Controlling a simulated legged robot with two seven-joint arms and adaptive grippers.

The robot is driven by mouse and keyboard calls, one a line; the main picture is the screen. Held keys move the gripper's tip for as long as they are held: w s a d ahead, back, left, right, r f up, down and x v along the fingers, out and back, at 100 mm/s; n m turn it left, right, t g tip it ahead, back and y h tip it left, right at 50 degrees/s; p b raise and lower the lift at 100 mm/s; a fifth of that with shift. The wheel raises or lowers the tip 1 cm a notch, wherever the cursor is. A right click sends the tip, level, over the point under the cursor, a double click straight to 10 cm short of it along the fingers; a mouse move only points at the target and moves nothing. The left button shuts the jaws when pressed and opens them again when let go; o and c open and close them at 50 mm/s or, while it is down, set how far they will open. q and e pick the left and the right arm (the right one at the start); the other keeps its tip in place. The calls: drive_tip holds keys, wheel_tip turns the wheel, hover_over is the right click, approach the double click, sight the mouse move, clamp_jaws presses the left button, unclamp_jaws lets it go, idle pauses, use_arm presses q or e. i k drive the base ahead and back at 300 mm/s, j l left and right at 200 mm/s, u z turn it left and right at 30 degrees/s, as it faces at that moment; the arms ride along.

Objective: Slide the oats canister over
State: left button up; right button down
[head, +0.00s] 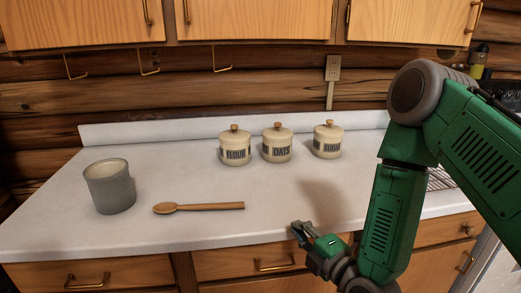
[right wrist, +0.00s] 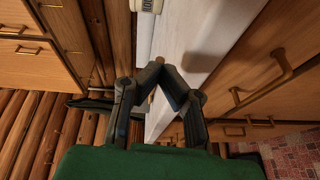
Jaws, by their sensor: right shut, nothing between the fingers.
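The oats canister (head: 277,145) is cream with a wooden knob lid and stands upright on the white counter, between the flour canister (head: 235,148) and the sugar canister (head: 327,141). A pale canister (right wrist: 147,5) is cut off at the top of that view; I cannot tell which. My left gripper is not in view.
A grey pot (head: 110,188) stands at the counter's left, with a wooden spoon (head: 200,207) lying beside it. The white counter (head: 270,190) is clear between the canisters and my right gripper. Wooden cabinets (head: 250,18) hang above.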

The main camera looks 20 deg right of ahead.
sight(272, 152)
drive_tip(key=i+l, duration=0.2)
drive_tip(key=i, duration=0.3)
drive_tip(key=i+l, duration=0.2)
drive_tip(key=i, duration=0.25)
